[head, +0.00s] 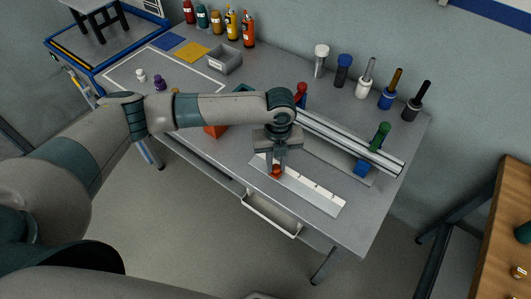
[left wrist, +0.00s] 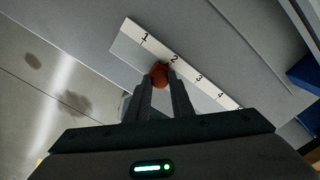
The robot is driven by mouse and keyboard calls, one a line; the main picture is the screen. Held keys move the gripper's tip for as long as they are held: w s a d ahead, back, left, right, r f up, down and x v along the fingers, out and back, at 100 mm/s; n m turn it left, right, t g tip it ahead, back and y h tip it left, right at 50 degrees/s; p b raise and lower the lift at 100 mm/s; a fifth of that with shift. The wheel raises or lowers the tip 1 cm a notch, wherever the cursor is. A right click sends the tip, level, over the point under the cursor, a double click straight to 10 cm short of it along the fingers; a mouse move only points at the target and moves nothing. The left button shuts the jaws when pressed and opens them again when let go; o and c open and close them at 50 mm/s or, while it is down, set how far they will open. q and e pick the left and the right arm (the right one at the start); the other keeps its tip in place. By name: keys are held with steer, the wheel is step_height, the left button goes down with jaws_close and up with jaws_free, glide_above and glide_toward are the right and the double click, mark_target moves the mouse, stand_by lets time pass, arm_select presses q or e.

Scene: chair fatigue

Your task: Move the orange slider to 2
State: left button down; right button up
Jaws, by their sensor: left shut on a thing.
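In the left wrist view the gripper's fingers (left wrist: 161,83) are shut on the slider, one on each side. My right gripper is not in view.
A silver rail (head: 350,142) with red, green and blue parts lies behind the strip. Several handled tools (head: 389,91) stand along the back edge. A grey bin (head: 226,61) and bottles (head: 232,22) are at the back left. An open drawer (head: 270,215) sticks out in front.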

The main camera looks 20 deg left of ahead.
mark_target(277, 168)
arm_select(q)
steer(key=shift+d, duration=0.3)
steer(key=c, duration=1.5)
jaws_free()
steer(key=shift+c, duration=0.2)
steer(key=shift+a+r, duration=0.1)
steer(key=shift+r, duration=0.05)
step_height(277, 168, up, 17)
steer(key=b, duration=0.4)
